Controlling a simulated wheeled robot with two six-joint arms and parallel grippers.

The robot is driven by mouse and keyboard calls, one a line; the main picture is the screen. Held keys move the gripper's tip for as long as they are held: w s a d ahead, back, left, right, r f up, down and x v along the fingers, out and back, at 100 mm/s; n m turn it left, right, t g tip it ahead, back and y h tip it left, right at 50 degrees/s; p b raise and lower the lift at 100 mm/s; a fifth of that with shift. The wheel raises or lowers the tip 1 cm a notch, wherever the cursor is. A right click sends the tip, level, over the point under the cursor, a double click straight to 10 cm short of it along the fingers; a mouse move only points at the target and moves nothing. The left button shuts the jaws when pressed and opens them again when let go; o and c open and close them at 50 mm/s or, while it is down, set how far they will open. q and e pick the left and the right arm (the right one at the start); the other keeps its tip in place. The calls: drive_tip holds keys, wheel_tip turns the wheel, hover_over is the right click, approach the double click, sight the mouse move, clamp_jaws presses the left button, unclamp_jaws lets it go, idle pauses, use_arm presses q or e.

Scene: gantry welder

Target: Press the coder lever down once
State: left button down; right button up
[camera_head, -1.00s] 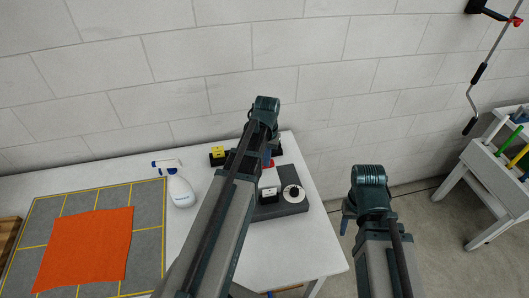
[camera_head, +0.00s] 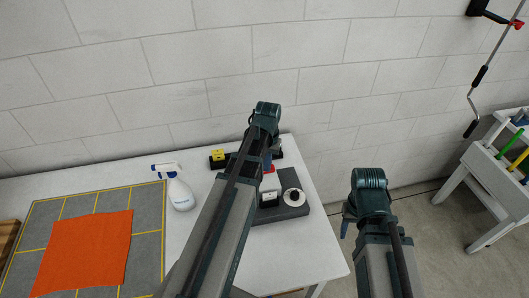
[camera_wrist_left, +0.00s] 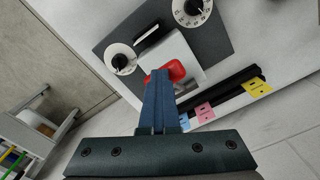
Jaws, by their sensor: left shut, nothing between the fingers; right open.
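The coder is a dark grey box (camera_head: 285,208) at the right end of the white table, with white dials on top. In the left wrist view it shows at the top (camera_wrist_left: 110,30), and its lever has a red knob (camera_wrist_left: 177,70). My left gripper (camera_wrist_left: 160,74) is shut and empty. Its blue fingertips overlap the red knob in the wrist view; I cannot tell whether they touch it. In the head view my left arm hides part of the box and lever. My right gripper (camera_head: 345,228) is open, away from the coder, beyond the table's right edge.
A spray bottle (camera_head: 179,190) and an orange cloth (camera_head: 85,250) on a grey mat (camera_head: 150,245) lie left of my left arm. A tool stand (camera_head: 480,180) is at far right.

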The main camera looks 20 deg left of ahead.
use_arm(q)
drive_tip(key=shift+w+a+r+p, duration=0.15)
drive_tip(key=shift+w+r+p, duration=0.05)
drive_tip(key=shift+r+p, duration=0.2)
drive_tip(key=shift+w+a+r+p, duration=0.2)
drive_tip(key=shift+r+p, duration=0.1)
drive_tip(key=shift+r, duration=0.15)
drive_tip(key=shift+r+p, duration=0.35)
drive_tip(key=shift+p, duration=0.05)
drive_tip(key=shift+s+d+r+p, duration=0.1)
drive_tip(key=shift+d+r+p, duration=0.05)
drive_tip(key=shift+r+p, duration=0.45)
drive_tip(key=shift+s+d+r+p, duration=0.1)
drive_tip(key=shift+r+p, duration=0.4)
drive_tip(key=shift+r, duration=0.1)
wheel_tip(320, 180, up, 4)
drive_tip(key=p, duration=0.4)
drive_tip(key=shift+s+r+p, duration=0.1)
drive_tip(key=shift+r+p, duration=0.15)
drive_tip(key=shift+p, duration=0.05)
drive_tip(key=shift+d+f, duration=0.1)
